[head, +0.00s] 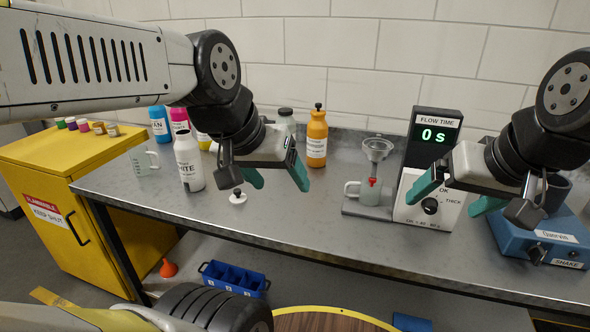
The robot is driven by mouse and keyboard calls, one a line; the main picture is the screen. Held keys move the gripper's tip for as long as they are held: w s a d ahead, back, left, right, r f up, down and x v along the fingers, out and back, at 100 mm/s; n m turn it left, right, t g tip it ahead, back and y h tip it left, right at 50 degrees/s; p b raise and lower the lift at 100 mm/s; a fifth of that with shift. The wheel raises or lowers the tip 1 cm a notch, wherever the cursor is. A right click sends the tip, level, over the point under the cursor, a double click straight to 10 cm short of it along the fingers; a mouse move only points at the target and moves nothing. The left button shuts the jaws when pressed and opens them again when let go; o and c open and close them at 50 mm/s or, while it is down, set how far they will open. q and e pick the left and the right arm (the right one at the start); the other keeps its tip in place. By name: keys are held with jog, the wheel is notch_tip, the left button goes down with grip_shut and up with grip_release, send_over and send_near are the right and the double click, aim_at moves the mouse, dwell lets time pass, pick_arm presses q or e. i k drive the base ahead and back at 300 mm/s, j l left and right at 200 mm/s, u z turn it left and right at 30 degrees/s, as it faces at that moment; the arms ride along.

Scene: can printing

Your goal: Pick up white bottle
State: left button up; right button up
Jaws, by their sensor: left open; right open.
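The white bottle (188,164) stands upright on the grey bench, with a black cap and part of the word "WHITE" on its front. My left gripper (276,184) is open and empty above the bench, to the right of the white bottle and apart from it. A small white disc with a black knob (238,197) lies on the bench between them. My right gripper (446,204) is open and empty, in front of the flow time device (432,150). It partly hides the device's lower box.
Cyan (159,125), magenta (179,120) and orange (317,138) bottles stand at the back. A yellow bottle and a grey one are partly hidden by my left arm. A beaker (144,162), funnel stand (376,170) and blue shaker (545,240) share the bench (290,225). Its front middle is clear.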

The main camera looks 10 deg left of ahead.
aim_at(186, 149)
jog(key=j+u, duration=0.1)
jog(key=u, duration=1.25)
